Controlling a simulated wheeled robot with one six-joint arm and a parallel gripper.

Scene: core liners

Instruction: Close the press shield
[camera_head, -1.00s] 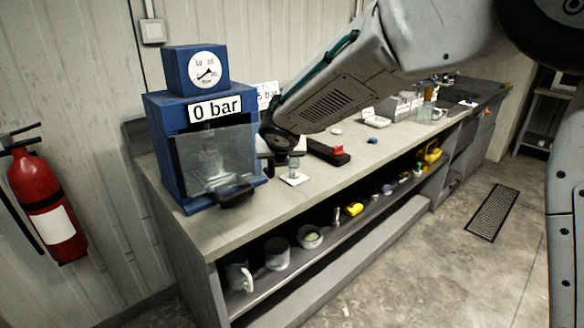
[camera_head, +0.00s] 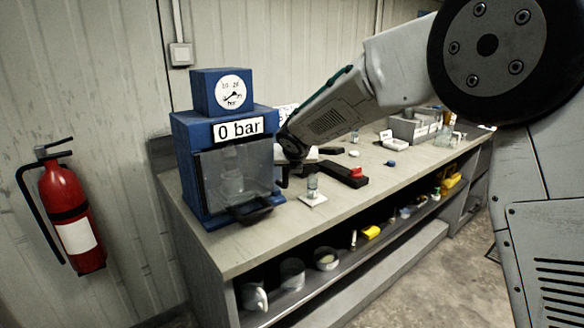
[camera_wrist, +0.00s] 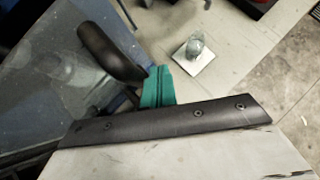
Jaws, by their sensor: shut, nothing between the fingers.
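The blue press (camera_head: 188,165) stands at the left end of the workbench, with a "0 bar" sign and a round gauge on top. Its clear shield (camera_head: 222,165) is down across the front opening, with a black handle (camera_head: 250,212) at its lower edge. I cannot tell whether the shield sits fully flush. My gripper (camera_head: 283,180) is at the right side of the press, partly hidden by my arm. In the wrist view its teal fingertips (camera_wrist: 157,87) are shut and empty, close beside the black handle (camera_wrist: 108,52). Contact is unclear. The shield (camera_wrist: 45,85) fills the left there.
A small glass piece on a white square (camera_head: 313,199) stands on the bench (camera_head: 270,240) right of the press. A black and red item (camera_head: 350,176) lies behind it. A red fire extinguisher (camera_head: 68,205) hangs at left.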

